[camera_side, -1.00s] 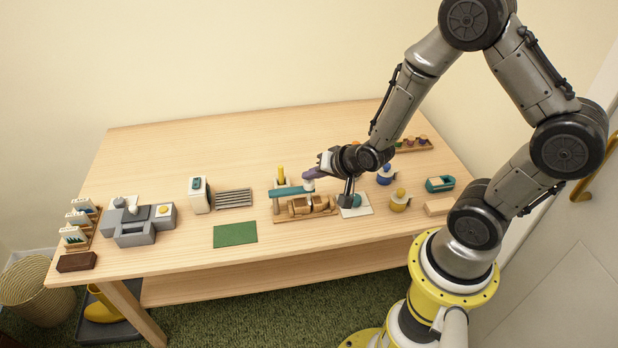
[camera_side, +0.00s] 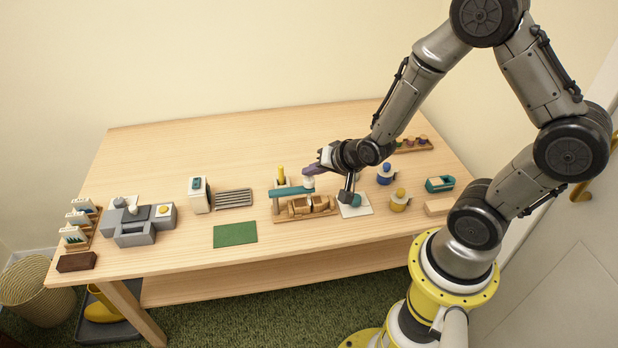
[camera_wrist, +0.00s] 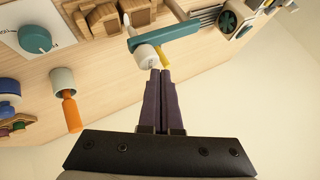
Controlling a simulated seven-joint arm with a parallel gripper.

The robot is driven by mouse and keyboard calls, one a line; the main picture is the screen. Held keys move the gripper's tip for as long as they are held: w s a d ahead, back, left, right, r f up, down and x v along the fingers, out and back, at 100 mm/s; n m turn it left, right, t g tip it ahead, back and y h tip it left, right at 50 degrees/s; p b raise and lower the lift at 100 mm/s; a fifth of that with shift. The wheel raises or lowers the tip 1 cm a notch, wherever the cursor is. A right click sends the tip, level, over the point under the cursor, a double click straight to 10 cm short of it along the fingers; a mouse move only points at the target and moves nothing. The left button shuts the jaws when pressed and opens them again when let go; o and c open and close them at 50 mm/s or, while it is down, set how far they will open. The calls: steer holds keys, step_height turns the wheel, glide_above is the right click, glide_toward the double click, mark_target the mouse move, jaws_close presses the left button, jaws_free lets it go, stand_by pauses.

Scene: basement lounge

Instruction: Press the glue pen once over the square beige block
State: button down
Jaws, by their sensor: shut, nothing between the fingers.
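My gripper (camera_side: 308,171) has purple fingers that are shut and empty; they also show in the wrist view (camera_wrist: 160,73). The fingertips are close to a white knob (camera_side: 309,183) at the end of a teal bar (camera_side: 288,190), and the knob appears just beyond the tips in the wrist view (camera_wrist: 148,56). I cannot tell whether they touch. A beige block (camera_side: 438,206) lies at the table's right front edge. I cannot tell for certain which thing is the glue pen; an orange stick (camera_wrist: 71,114) stands in a grey cup (camera_wrist: 62,79) in the wrist view.
Wooden pieces (camera_side: 306,204) lie on a stand beneath the teal bar. A teal knob (camera_side: 355,199) rests on a white card. A green mat (camera_side: 235,234) lies at the front.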

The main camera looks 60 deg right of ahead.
steer(key=shift+r, duration=0.35)
steer(key=shift+r, duration=2.5)
steer(key=shift+a, duration=0.1)
step_height(320, 180, up, 9)
steer(key=t, duration=0.2)
glide_above(312, 181)
steer(key=w+a, duration=0.1)
steer(key=a, duration=0.1)
steer(key=s+a+r+n+y, duration=0.1)
steer(key=s+a+r+n, duration=0.2)
steer(key=s+r+n, duration=0.35)
steer(key=s+f+n+g, duration=0.1)
steer(key=s+n+g, duration=0.3)
steer(key=s, duration=1)
steer(key=shift+s+f+g, duration=0.2)
steer(key=shift+s+g, duration=0.05)
steer(key=shift+g, duration=0.45)
